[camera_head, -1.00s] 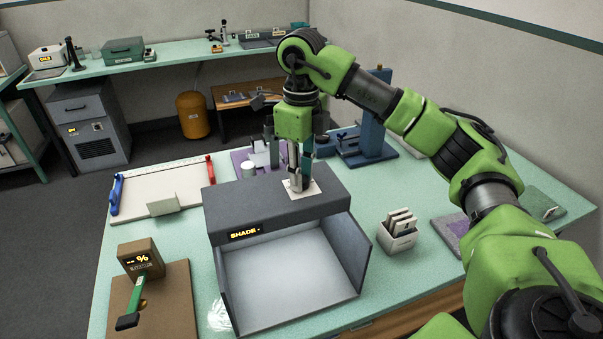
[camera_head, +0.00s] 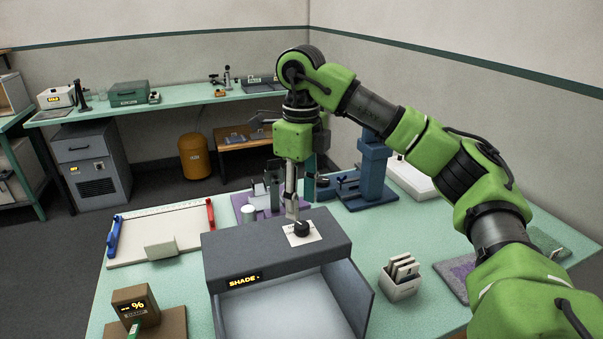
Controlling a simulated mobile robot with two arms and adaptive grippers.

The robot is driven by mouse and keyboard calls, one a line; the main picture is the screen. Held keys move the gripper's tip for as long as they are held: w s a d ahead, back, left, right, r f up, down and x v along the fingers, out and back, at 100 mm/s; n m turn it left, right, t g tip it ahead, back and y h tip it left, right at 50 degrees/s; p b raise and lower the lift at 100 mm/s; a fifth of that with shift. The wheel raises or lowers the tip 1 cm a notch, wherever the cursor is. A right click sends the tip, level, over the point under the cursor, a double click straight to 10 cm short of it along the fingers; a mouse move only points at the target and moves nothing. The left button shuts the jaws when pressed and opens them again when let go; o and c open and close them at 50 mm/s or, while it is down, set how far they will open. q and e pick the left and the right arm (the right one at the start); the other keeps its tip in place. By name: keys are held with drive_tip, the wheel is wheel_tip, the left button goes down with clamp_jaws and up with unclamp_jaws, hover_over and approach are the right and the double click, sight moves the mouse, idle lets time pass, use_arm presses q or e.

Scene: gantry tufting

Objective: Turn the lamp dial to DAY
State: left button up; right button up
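The lamp is a dark grey box (camera_head: 330,243) with an open-fronted booth below it, and its small display (camera_head: 244,280) reads SHADE. The black dial (camera_head: 301,229) sits on a white plate (camera_head: 313,237) on top of the box, and its markings are too small to read. My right gripper (camera_head: 291,214) points straight down, with its fingertips just behind and left of the dial in the picture. The fingers are seen nearly edge-on, so their gap is hidden. Whether they touch the dial is unclear. My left gripper is out of view.
A white holder with cards (camera_head: 400,288) stands right of the lamp. A brown block with a % display (camera_head: 135,305) is at front left. A white board with blue and red ends (camera_head: 160,235) lies left.

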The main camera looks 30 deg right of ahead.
sight(302, 225)
wheel_tip(302, 225, up, 6)
drive_tip(key=shift+r, duration=0.15)
idle(0.3)
idle(0.5)
